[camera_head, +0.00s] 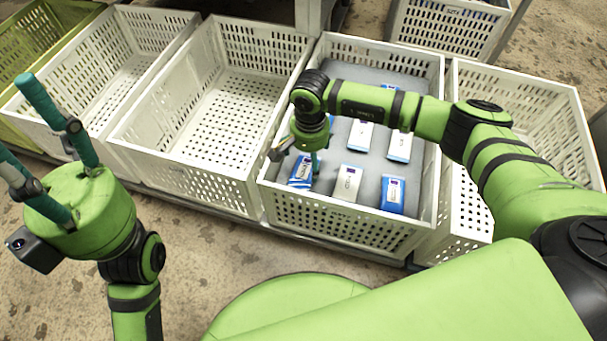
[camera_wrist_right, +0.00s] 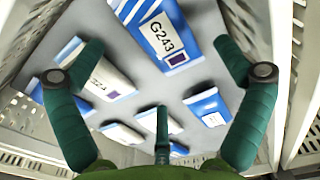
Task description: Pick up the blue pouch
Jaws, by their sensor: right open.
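Several blue and white pouches lie flat on a grey liner in the third white crate (camera_head: 345,216) from the left. A mostly blue pouch (camera_head: 299,177) is near its front left corner, partly covered by my right gripper (camera_head: 297,156). Another blue pouch (camera_head: 392,195) is at the front right, and a whiter one (camera_head: 347,183) lies between them. In the right wrist view my right gripper (camera_wrist_right: 160,78) is open and empty, above the pouches. A labelled blue and white pouch (camera_wrist_right: 168,42) shows beyond its fingers. My left gripper (camera_head: 22,122) has its fingers apart, empty, far from this crate.
Two empty white crates, one (camera_head: 190,166) beside the pouch crate and one (camera_head: 150,22) farther left, stand in the row. Another white crate (camera_head: 560,95) stands right, partly behind my right arm. The crate walls rise around the pouches. Bare floor (camera_head: 225,255) lies in front.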

